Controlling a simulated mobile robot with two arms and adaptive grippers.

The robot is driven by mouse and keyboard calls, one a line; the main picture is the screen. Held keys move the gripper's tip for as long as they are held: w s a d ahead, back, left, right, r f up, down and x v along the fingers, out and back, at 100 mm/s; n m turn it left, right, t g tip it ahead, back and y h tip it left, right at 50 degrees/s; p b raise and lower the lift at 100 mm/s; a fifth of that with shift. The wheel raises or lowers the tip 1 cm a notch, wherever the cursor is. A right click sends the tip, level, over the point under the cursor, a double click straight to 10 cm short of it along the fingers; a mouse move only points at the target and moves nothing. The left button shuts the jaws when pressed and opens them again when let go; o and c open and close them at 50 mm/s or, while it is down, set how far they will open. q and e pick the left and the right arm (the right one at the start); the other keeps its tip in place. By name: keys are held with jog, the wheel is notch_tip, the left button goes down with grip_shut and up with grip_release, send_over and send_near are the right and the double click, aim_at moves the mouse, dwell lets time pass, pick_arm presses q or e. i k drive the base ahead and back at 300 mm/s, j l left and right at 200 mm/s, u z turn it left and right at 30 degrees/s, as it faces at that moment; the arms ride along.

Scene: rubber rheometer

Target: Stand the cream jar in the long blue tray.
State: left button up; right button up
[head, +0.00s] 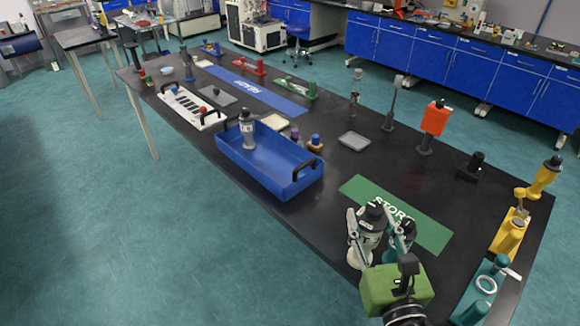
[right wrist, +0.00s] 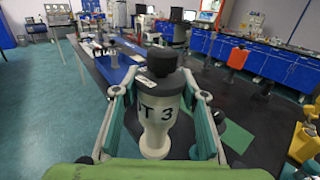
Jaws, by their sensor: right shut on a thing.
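My right gripper (head: 381,226) is shut on a cream jar (head: 364,250) with a dark lid, at the front of the table beside the green mat. In the right wrist view the jar (right wrist: 157,128) stands between the fingers, with dark lettering ending in "T 3". It looks upright; I cannot tell whether its base touches the table. The long blue tray (head: 262,172) lies left of and behind the gripper, with a dark handle at each end. A pale jar with a dark lid (head: 247,131) stands in its far-left part; the rest is empty. My left gripper is out of view.
The green mat (head: 425,233) lies right behind the gripper. Small dark-capped bottles (head: 315,143) stand just behind the tray. An orange-topped stand (head: 433,119) is farther back. Teal (head: 483,287) and yellow (head: 510,232) devices line the right edge.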

aim_at(267, 161)
jog(key=i+j+z, duration=0.15)
jog(key=i+j, duration=0.3)
jog(key=i+j+z, duration=0.15)
jog(key=i+j, duration=0.25)
jog(key=i+j+z, duration=0.15)
jog(key=i+j, duration=0.25)
jog(key=j, duration=0.2)
jog(key=i+j+z, duration=0.15)
jog(key=i+j, duration=0.2)
jog(key=j, duration=0.2)
